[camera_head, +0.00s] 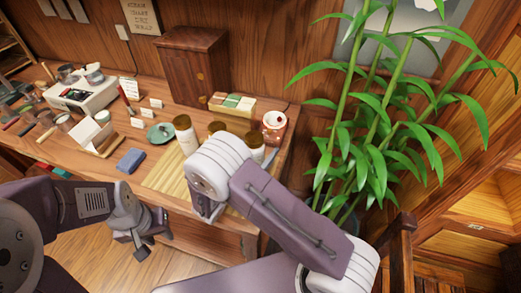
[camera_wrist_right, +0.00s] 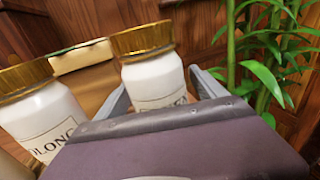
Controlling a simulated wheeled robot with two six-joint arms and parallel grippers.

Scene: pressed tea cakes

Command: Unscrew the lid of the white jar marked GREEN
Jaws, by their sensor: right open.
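In the right wrist view, a white jar (camera_wrist_right: 155,82) with a gold lid (camera_wrist_right: 141,40) stands between the two fingers of my right gripper (camera_wrist_right: 162,85), which is open. Its label is partly hidden by the gripper body, so I cannot read the word for sure. A second white gold-lidded jar, marked OOLONG (camera_wrist_right: 45,118), stands to its left.
A wooden cabinet (camera_head: 194,65), a tea box (camera_head: 232,104) and a round red-and-white pot (camera_head: 274,124) stand behind the jars. A green dish (camera_head: 160,133) and a blue cloth (camera_head: 131,160) lie to the left. A leafy plant (camera_head: 350,130) stands right of the table.

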